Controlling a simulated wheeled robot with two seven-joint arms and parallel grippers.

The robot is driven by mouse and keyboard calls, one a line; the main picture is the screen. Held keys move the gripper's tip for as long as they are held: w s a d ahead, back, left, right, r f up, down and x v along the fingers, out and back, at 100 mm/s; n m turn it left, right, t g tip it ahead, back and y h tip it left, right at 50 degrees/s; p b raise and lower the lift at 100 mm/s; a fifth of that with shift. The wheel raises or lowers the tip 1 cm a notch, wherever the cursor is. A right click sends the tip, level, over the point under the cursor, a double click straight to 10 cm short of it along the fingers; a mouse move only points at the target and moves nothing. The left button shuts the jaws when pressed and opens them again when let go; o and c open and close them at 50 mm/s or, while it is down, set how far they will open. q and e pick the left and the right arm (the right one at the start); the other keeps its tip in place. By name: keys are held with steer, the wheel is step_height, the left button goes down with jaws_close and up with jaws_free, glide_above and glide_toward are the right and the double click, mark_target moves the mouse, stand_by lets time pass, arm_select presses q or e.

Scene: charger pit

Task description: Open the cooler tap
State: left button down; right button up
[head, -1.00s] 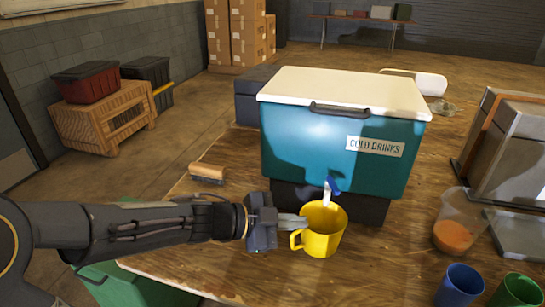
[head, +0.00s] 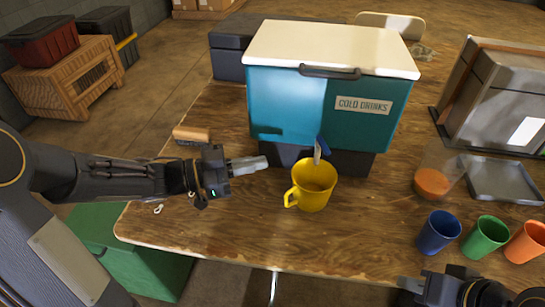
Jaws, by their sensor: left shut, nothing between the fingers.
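The teal cooler (head: 280,107) with a white lid and a "COLD DRINKS" label stands on a dark base on the wooden table. My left gripper (head: 262,163) is shut and empty, left of the mug and tap and apart from both. My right gripper (head: 405,284) shows only partly at the bottom right edge; its fingers are not clear.
A blue cup (head: 438,232), a green cup (head: 485,238) and an orange cup (head: 525,243) stand at the right. Behind them are a clear container with orange contents (head: 433,183) and a grey tray (head: 500,180). A brush (head: 191,135) lies left. The table front is clear.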

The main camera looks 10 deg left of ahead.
mark_target(323, 151)
arm_select(q)
steer(key=x, duration=1.2)
steer(key=shift+w+d+b, duration=0.1)
steer(key=shift+d+b, duration=0.2)
